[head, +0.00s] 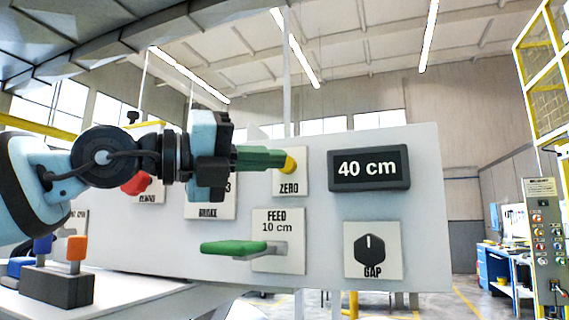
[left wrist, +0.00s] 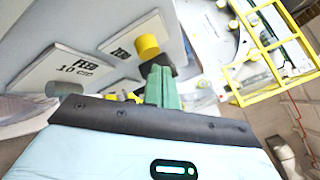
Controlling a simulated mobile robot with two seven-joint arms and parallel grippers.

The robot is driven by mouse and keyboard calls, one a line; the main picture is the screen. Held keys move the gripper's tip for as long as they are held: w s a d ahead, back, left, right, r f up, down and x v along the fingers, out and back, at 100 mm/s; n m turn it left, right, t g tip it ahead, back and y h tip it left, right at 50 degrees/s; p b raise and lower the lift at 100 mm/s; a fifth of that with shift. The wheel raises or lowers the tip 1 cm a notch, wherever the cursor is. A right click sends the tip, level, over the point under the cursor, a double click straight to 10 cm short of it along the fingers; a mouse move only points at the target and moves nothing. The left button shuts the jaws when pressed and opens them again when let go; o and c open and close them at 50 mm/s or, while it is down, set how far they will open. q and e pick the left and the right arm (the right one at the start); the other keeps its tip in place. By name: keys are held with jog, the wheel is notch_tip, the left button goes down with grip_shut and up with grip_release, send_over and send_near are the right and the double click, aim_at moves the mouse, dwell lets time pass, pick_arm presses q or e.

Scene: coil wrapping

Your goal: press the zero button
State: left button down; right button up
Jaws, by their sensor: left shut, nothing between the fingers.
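The zero button is a yellow knob (head: 290,164) on a white plate marked ZERO (head: 290,188), on the upright light panel (head: 200,262). In the left wrist view the yellow button (left wrist: 147,46) stands out from its plate, just beyond the fingertips. My left gripper (head: 282,158) has its green fingers shut and empty, with the tips at the button's left side in the head view. The fingers also show in the left wrist view (left wrist: 162,86). I cannot tell whether the tips touch the button. My right gripper is not in view.
A display reading 40 cm (head: 369,169) is right of the button. Below are a green FEED lever (head: 234,247) and a black GAP knob (head: 371,249). A red knob (head: 136,184) and the BRAKE plate (head: 208,213) are partly behind my left arm.

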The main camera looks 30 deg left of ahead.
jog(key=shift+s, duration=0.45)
pick_arm(q)
jog(key=shift+w, duration=0.1)
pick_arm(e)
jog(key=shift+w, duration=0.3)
pick_arm(q)
jog(key=shift+w+a, duration=0.1)
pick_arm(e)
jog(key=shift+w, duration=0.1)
pick_arm(q)
jog(key=shift+w, duration=0.25)
jog(key=shift+w, duration=0.1)
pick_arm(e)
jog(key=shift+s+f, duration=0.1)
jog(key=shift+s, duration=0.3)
